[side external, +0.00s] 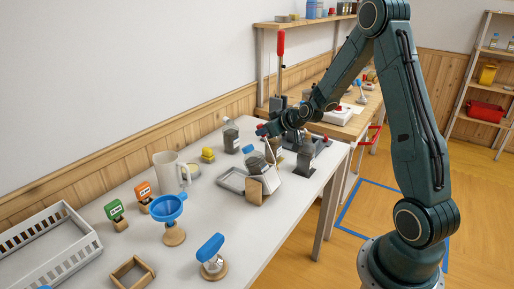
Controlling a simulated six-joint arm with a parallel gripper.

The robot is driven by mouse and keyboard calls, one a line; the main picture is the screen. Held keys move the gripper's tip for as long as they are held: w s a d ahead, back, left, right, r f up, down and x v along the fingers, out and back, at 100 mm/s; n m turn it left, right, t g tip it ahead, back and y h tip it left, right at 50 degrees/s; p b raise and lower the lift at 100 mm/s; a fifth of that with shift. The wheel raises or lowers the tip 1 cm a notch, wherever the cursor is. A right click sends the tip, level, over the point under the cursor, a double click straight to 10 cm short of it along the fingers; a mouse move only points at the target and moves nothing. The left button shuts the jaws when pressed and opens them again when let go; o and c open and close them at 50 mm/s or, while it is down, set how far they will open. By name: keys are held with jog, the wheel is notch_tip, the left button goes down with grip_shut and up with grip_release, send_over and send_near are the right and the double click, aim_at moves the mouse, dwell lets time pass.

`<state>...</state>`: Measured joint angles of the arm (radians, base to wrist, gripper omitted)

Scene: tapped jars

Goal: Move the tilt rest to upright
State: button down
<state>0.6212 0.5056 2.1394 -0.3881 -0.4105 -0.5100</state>
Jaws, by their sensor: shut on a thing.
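The tilt rest (256,191) is a pale wooden stand on the white table, beside a shallow metal tray. Its light board (271,152) rises at a slant toward my gripper. A dark jar (255,162) leans at the rest, over the tray side. My gripper (264,134) reaches in from the right and is shut at the upper end of the board; the exact contact is small and hard to see.
The metal tray (232,180) lies just left of the rest. A mug (168,175), a blue funnel (168,207) and a white basket (45,250) are further left.

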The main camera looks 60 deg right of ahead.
jog(key=shift+s+d+r+t, duration=0.1)
jog(key=shift+s+r+t, duration=0.1)
jog(key=shift+s+t, duration=0.35)
jog(key=shift+s+r, duration=0.2)
jog(key=shift+s, duration=0.35)
jog(key=shift+s+f, duration=0.2)
jog(key=shift+s, duration=0.95)
jog(key=shift+s+f, duration=0.15)
jog(key=shift+s, duration=1.05)
jog(key=c, duration=1.4)
grip_release()
jog(key=shift+o, duration=1)
jog(key=shift+r, duration=0.15)
